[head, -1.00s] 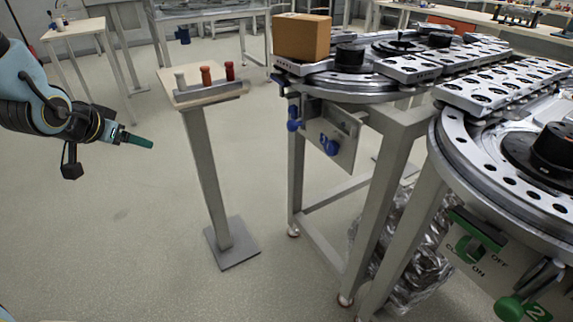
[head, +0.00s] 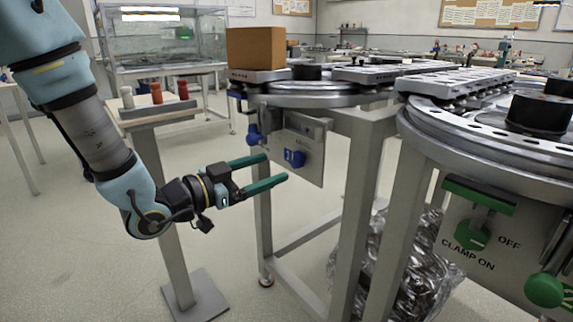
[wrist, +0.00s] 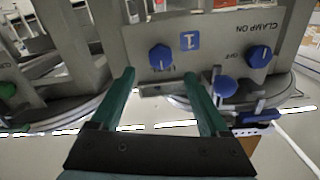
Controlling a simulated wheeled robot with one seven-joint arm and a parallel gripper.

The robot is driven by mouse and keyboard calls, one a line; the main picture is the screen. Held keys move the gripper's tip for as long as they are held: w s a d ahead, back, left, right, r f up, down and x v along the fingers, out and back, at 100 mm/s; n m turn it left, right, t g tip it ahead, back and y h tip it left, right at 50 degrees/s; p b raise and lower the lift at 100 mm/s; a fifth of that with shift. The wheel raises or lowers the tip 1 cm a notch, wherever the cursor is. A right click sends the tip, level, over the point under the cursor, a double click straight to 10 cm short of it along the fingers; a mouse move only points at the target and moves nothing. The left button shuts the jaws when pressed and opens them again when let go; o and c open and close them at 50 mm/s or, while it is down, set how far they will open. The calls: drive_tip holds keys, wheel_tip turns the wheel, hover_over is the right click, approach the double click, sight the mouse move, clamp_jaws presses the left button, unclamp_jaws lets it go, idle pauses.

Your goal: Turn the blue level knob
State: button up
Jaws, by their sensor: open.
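The blue level knob (head: 299,160) is on the grey panel under the far ring track, beside a blue sign marked 1. In the wrist view the level knob (wrist: 160,57) shows upside down, with a partly readable label by it. My gripper (head: 275,168) is open and empty in front of the panel. In the wrist view my gripper (wrist: 159,74) has its two green fingers apart, and the knob appears between and beyond their tips. The fingers look clear of it, though the exact gap is hard to judge.
Another blue knob (wrist: 258,57), by OFF and CLAMP ON, and a blue ball handle (wrist: 225,85) are nearby. A green-handled panel (head: 487,240) is on the nearer station. A pedestal (head: 160,112) with several pegs stands behind my arm. A cardboard box (head: 256,49) sits on the far track.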

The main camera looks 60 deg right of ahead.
sight(293, 160)
drive_tip(key=x, duration=0.6)
drive_tip(key=shift+w, duration=0.1)
drive_tip(key=shift+a, duration=0.1)
drive_tip(key=shift+c, duration=0.2)
clamp_jaws()
